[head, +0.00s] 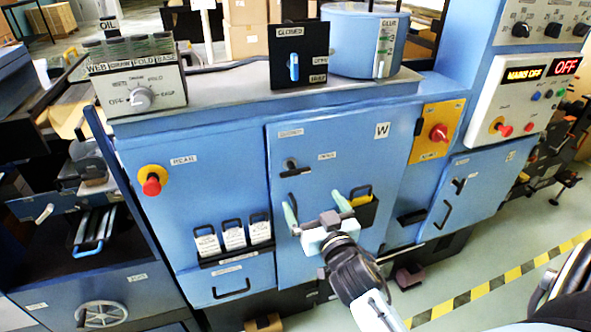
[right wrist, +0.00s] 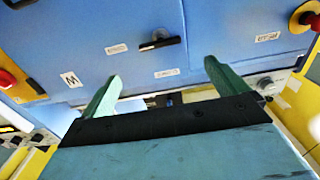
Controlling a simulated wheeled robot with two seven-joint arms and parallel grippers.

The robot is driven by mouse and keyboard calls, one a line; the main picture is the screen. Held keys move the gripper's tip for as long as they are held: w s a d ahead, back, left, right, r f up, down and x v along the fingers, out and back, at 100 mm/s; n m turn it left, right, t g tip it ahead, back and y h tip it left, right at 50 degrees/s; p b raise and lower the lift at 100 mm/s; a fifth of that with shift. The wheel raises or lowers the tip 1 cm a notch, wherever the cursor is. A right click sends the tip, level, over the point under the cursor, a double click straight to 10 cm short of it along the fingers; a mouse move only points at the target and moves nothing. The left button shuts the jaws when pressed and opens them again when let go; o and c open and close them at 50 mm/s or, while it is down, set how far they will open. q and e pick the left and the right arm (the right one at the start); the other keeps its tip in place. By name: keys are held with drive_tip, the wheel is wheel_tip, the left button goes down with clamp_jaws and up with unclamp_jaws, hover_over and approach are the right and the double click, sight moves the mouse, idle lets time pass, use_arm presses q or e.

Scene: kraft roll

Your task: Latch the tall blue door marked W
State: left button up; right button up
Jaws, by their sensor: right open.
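The tall blue door marked W (head: 342,250) is in the middle of the head view, in the front of the blue machine. It looks about flush with the front; I cannot tell whether a small gap remains. Its black latch handle (head: 294,171) lies roughly level, pointing toward the OPEN label (head: 327,155); the CLOSED label (head: 290,133) is above it. My right gripper (head: 312,202) is open and empty in front of the door, below the handle and apart from it. In the right wrist view the handle (right wrist: 160,43) shows beyond the green fingertips. My left gripper is not seen.
A black holder (head: 364,208) with a yellow item is on the door, just right of my right gripper. Red knobs (head: 151,187) (head: 438,133) stick out on both sides. Hanging cards (head: 233,236) are to the left. The floor at right has a yellow-black stripe (head: 480,290).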

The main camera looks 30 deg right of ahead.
sight(297, 174)
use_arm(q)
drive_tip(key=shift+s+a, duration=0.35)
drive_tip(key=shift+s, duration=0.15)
use_arm(e)
drive_tip(key=x, duration=1.3)
drive_tip(key=shift+a, duration=0.1)
drive_tip(key=shift+c, duration=0.5)
drive_tip(key=c, duration=0.9)
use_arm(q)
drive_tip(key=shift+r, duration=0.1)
